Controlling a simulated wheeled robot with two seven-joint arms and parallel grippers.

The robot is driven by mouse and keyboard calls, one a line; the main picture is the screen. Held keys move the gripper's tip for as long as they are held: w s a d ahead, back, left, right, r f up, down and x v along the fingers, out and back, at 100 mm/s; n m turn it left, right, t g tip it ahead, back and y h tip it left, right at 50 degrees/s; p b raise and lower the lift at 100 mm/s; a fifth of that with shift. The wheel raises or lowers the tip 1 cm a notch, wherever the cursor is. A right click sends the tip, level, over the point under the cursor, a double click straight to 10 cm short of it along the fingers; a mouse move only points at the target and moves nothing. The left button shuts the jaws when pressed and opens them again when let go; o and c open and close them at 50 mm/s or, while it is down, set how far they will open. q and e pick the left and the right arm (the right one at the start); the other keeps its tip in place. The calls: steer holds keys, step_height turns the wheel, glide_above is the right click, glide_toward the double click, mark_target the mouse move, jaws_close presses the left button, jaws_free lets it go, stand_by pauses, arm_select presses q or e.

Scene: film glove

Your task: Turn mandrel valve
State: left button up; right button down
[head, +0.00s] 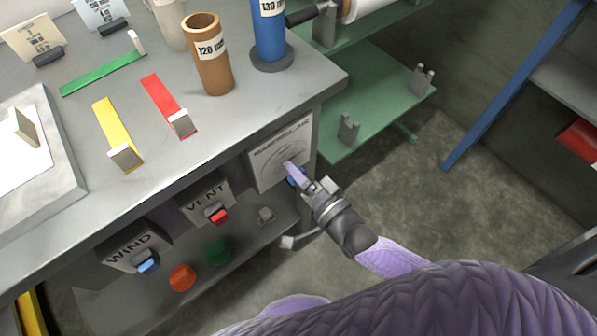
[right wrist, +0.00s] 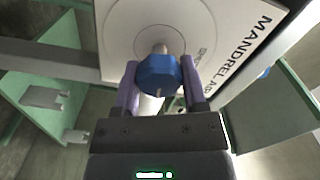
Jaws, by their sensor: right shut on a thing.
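The mandrel air valve is a blue knob (right wrist: 158,74) on a short shaft, in front of a white plate (right wrist: 118,30) lettered "MANDREL AIR". In the head view the plate (head: 268,150) is on the front of the grey bench, at its right end, and the knob is mostly hidden by my gripper. My right gripper (head: 293,173) is at the plate, its purple fingers on either side of the knob. The right wrist view shows the fingers shut on the knob from both sides. My left gripper is not in view.
Left of the plate are a VENT box (head: 206,197) with a red switch and a WIND box (head: 135,247) with a blue switch. Orange (head: 182,277) and green (head: 217,251) buttons sit below. A green shelf (head: 375,105) stands to the right. Open floor (head: 420,190) lies right of the bench.

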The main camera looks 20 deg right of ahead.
steer(key=shift+f+m, duration=0.1)
steer(key=shift+m, duration=0.4)
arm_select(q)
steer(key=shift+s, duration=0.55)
arm_select(e)
steer(key=shift+m, duration=0.5)
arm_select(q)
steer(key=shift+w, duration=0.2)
arm_select(e)
steer(key=shift+c, duration=2.2)
jaws_free()
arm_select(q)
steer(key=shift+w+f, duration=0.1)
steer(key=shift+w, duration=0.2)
arm_select(e)
steer(key=o, duration=0.3)
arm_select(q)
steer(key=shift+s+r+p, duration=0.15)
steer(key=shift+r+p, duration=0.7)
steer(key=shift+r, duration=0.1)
arm_select(e)
steer(key=v, duration=1)
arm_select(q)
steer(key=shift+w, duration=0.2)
